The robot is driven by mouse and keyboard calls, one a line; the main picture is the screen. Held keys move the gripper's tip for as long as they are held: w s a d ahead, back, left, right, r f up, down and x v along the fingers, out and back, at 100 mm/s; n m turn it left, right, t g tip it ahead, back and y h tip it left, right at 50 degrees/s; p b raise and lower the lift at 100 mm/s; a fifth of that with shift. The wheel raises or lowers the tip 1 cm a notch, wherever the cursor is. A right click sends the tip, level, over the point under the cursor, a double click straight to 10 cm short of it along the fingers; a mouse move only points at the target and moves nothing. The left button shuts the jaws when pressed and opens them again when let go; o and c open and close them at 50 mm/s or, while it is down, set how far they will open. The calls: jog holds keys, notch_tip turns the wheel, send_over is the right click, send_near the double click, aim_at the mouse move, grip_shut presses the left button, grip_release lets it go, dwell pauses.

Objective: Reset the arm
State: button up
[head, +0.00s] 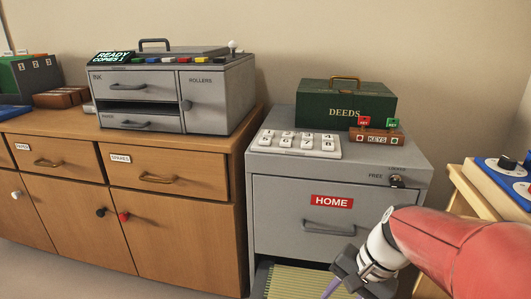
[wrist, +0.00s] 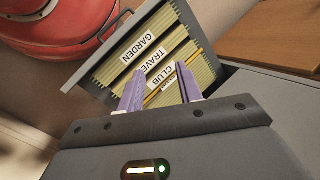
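My red and white arm (head: 455,243) reaches in from the right of the head view. My gripper (head: 343,291) is low in front of the grey cabinet (head: 400,164), over an open lower drawer with hanging files (head: 292,283). In the wrist view my gripper (wrist: 158,88) shows two purple fingers, spread apart, with nothing seen held between them. Beyond the fingertips are files with tabs reading GARDEN (wrist: 142,47), TRAVEL, partly covered (wrist: 157,64), and CLUB (wrist: 161,78). I cannot tell whether the fingertips touch the files.
The HOME drawer (head: 279,213) above is shut. On the cabinet top are a green DEEDS box (head: 320,101), a number-key tray (head: 300,145) and a KEYS rack (head: 377,137). A wooden sideboard (head: 190,200) with a grey copier (head: 213,95) stands left; a wooden stand (head: 470,180) is right.

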jog(key=s+r+n+t+h+p, duration=0.4)
jog(key=s+r+n, duration=0.3)
jog(key=r, duration=0.3)
jog(key=shift+d+r+t+h, duration=0.3)
jog(key=shift+r+t, duration=0.1)
jog(key=shift+t, duration=0.2)
jog(key=shift+a, duration=0.1)
